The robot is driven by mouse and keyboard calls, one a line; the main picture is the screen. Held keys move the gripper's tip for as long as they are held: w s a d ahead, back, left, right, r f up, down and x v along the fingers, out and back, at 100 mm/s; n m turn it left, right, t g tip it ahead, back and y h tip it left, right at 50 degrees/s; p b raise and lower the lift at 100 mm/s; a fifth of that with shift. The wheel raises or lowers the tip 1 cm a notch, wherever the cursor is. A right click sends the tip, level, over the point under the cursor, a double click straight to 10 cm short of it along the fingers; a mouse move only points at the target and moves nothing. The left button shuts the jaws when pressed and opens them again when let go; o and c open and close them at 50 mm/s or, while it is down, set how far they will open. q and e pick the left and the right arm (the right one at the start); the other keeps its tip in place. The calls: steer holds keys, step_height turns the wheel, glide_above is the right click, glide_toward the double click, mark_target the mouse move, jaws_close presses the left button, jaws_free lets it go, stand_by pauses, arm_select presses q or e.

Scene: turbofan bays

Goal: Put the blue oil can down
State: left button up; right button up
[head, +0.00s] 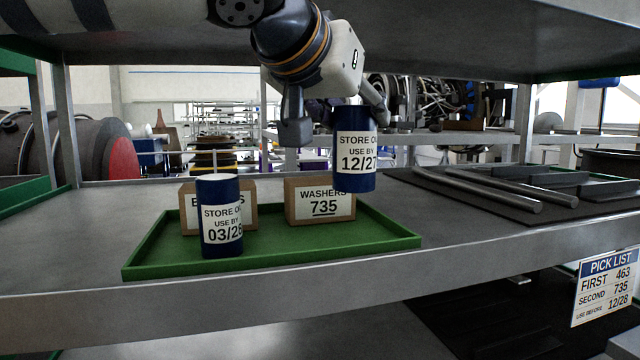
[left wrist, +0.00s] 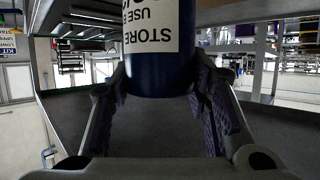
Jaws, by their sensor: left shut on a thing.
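My left gripper (head: 337,112) is shut on a blue oil can (head: 355,183) labelled "USE BY 12/27". In the head view the held can hangs upright above the right part of the green tray (head: 385,237), in front of the washers box. In the left wrist view the same can (left wrist: 160,80) sits between the two finger pads. A second blue can (head: 220,190), labelled "USE BY 03/28", stands upright in the tray's left part. My right gripper is not in view.
A washers box (head: 320,203) marked 735 and a partly hidden box (head: 247,195) stand at the tray's back. Dark rods (head: 480,188) lie on a mat to the right. A pick list (head: 605,287) hangs at the shelf's front. Another shelf (head: 450,40) is overhead.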

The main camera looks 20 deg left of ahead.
arm_select(q)
steer(key=w+a+f, duration=0.1)
steer(key=f, duration=0.2)
steer(key=w+a+f+b, duration=0.1)
steer(key=f, duration=0.2)
steer(key=w+a+f, duration=0.1)
steer(key=f, duration=0.2)
steer(key=shift+a+f, duration=0.1)
steer(key=shift+a, duration=0.05)
steer(key=shift+s+r, duration=0.1)
steer(key=shift+r, duration=0.1)
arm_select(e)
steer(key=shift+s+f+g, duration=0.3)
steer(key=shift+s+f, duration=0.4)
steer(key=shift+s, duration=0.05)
arm_select(q)
steer(key=o, duration=1.3)
steer(key=shift+o, duration=0.2)
